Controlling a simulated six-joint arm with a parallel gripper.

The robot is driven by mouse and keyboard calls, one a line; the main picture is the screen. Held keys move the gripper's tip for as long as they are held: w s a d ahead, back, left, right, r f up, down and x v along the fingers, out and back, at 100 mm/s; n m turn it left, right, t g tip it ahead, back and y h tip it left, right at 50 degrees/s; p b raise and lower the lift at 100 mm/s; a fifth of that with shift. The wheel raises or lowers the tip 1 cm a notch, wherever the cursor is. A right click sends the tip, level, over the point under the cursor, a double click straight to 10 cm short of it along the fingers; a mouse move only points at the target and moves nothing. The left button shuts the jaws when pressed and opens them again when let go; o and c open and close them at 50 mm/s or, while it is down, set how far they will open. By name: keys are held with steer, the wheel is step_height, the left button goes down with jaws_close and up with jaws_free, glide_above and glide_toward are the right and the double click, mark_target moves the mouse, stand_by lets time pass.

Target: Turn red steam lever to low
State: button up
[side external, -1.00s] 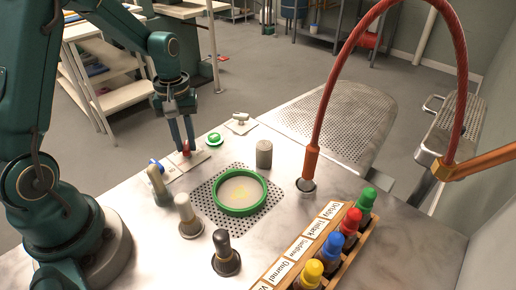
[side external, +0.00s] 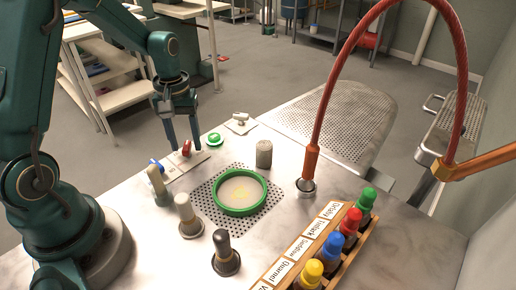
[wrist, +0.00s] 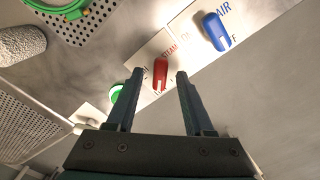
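The red steam lever (wrist: 160,74) sits on a white plate lettered STEAM in the wrist view. Its white-marked end points toward the gripper. It also shows in the side view (side external: 186,148), near the arm-side back of the table. My gripper (wrist: 160,74) is open, one finger on each side of the lever in the picture, with visible gaps and no contact seen. In the side view my gripper (side external: 185,148) points down at the lever. The plate's position marks are too small or partly hidden to tell which setting the lever is on.
A blue AIR lever (wrist: 215,32) stands close beside the red one. A green button (side external: 214,138) and a grey cylinder (side external: 264,153) are nearby. A green ring (side external: 239,210) lies on the perforated plate. Knobbed stampers (side external: 188,215) and a bottle rack (side external: 335,245) stand farther forward.

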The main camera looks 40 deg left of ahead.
mark_target(186, 146)
steer(key=shift+r, duration=0.1)
steer(key=shift+r, duration=2.5)
steer(key=shift+w+d+r, duration=0.15)
steer(key=shift+r, duration=0.05)
steer(key=s+d+r+m+t, duration=0.5)
steer(key=s+d+r+m, duration=0.15)
steer(key=d+r, duration=0.35)
steer(key=shift+s+d+f+m+t, duration=0.15)
steer(key=shift+s+f+m, duration=0.25)
steer(key=shift+s, duration=0.45)
steer(key=shift+s+d+f+m+t, duration=0.1)
steer(key=shift+s+d+f+m, duration=0.3)
steer(key=shift+s, duration=0.4)
steer(key=shift+s+d+f+m+t, duration=0.1)
steer(key=shift+s+f+m, duration=0.25)
steer(key=shift+s, duration=0.5)
